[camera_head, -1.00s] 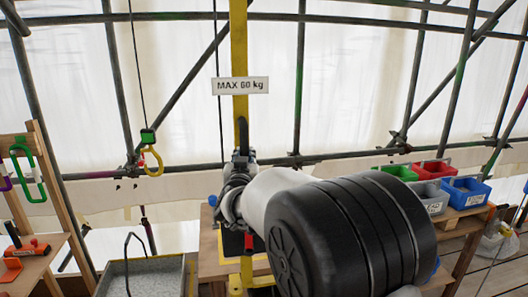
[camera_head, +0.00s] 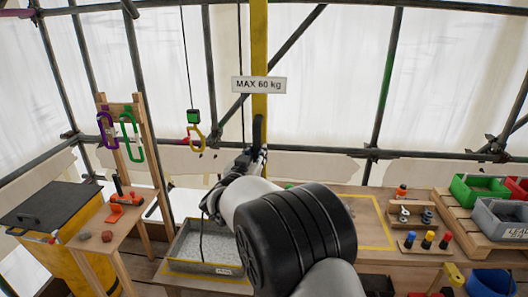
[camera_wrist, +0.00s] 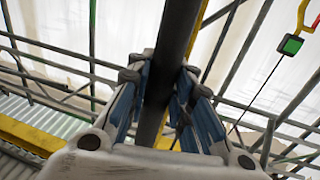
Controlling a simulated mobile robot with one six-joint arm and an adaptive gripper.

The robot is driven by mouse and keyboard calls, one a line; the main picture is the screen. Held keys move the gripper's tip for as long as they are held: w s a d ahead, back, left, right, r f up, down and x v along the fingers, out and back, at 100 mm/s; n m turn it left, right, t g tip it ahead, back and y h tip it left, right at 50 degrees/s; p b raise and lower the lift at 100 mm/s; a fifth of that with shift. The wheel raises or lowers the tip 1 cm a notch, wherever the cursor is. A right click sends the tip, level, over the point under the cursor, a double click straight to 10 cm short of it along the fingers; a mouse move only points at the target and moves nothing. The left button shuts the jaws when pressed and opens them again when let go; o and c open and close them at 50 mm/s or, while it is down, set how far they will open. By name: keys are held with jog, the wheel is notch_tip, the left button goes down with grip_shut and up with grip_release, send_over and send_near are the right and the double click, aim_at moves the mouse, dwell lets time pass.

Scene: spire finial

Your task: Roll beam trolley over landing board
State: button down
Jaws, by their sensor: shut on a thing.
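A yellow hook (camera_head: 196,138) with a green block (camera_head: 193,117) hangs on a thin line left of the yellow upright (camera_head: 259,45). They also show at the upper right in the wrist view (camera_wrist: 291,46). My gripper (camera_head: 254,160) is in front of the yellow upright, below the "MAX 60 kg" sign (camera_head: 258,85). In the wrist view its fingers (camera_wrist: 160,85) are shut around a dark bar (camera_wrist: 178,45). A wooden board with a yellow outline (camera_head: 372,212) lies right of my arm, possibly the landing board.
A grey-filled tray (camera_head: 205,267) stands below the hook. A wooden stand (camera_head: 100,215) with carabiners and tools is at left, beside a yellow bin (camera_head: 45,212). Coloured bins (camera_head: 478,187) and small bottles stand at right. Scaffold tubes cross the back.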

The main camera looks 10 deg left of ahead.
jog(key=shift+a+f, duration=0.2)
jog(key=c, duration=1.6)
grip_release()
jog(key=shift+s+a+r, duration=0.1)
jog(key=shift+a, duration=0.05)
jog(key=shift+o, duration=0.9)
jog(key=shift+r, duration=0.1)
jog(key=s+a, duration=0.1)
jog(key=s, duration=1)
jog(key=shift+s+a, duration=0.35)
jog(key=shift+s, duration=0.05)
